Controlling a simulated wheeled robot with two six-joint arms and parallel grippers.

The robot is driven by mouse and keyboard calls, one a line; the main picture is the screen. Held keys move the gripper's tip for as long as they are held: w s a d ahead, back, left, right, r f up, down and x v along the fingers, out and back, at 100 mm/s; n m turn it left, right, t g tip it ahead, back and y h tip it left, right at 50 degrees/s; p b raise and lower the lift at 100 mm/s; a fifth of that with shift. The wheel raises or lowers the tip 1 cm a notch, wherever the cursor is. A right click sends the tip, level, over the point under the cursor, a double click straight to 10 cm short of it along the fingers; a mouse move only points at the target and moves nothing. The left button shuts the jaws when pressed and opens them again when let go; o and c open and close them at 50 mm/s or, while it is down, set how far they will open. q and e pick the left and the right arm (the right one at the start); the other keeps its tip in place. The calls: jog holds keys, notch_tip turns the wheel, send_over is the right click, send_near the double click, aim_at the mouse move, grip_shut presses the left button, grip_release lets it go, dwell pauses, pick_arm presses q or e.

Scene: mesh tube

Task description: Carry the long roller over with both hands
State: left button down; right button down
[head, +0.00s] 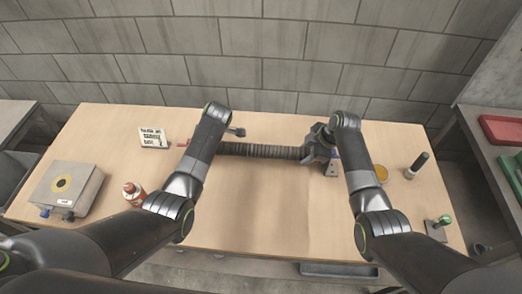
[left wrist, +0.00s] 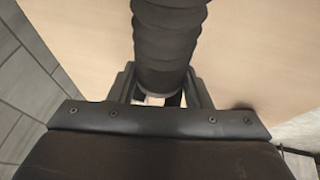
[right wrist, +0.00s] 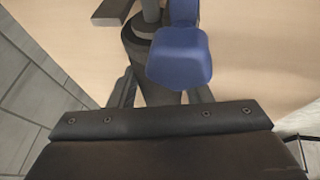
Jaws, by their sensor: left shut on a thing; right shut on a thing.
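The long roller (head: 258,151) is a dark ribbed tube lying left to right across the middle of the wooden table (head: 270,215). A red tip shows beyond its left part. My left gripper, mostly hidden by its arm in the head view, is shut around the ribbed tube; its fingers show on either side in the left wrist view (left wrist: 164,95). My right gripper (head: 318,148) is shut on the roller's right end, where the right wrist view shows a dark cylinder (right wrist: 139,48) and a blue part (right wrist: 180,57). I cannot tell whether the roller touches the table.
A small sign (head: 152,138), a grey box (head: 66,187) and a red bottle (head: 132,191) stand on the left. An orange disc (head: 381,172), a black cylinder (head: 416,166) and a green-knobbed piece (head: 440,224) are on the right. The table's front middle is clear.

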pick_arm(q)
jog(key=shift+w+r, duration=0.15)
jog(key=shift+r, duration=0.05)
pick_arm(e)
jog(key=shift+w+r, duration=0.15)
jog(key=shift+r, duration=0.1)
